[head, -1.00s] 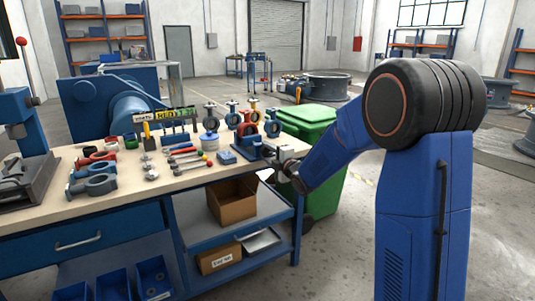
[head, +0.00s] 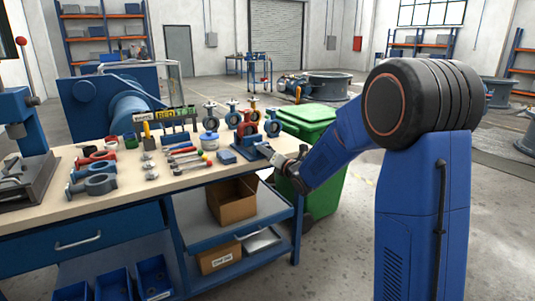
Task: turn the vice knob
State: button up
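A small blue vice (head: 246,146) stands at the right end of the workbench top, near its front corner. My gripper (head: 270,155) is at the right side of the vice, just off the bench end, with its tip close to or touching the vice. The vice knob cannot be made out; it is either too small or covered by my gripper. The fingers are too small and dark to show whether they are open or shut on anything.
A green bin (head: 325,195) stands close behind my forearm. A cardboard box (head: 232,203) sits on the shelf below.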

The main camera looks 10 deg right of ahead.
jog(key=n, duration=0.7)
jog(key=shift+f, duration=0.2)
dwell(0.4)
jog(key=o, duration=1.1)
jog(key=shift+d+r, duration=0.1)
jog(key=v, duration=1.7)
jog(key=shift+s, duration=0.2)
jog(key=shift+d, duration=0.1)
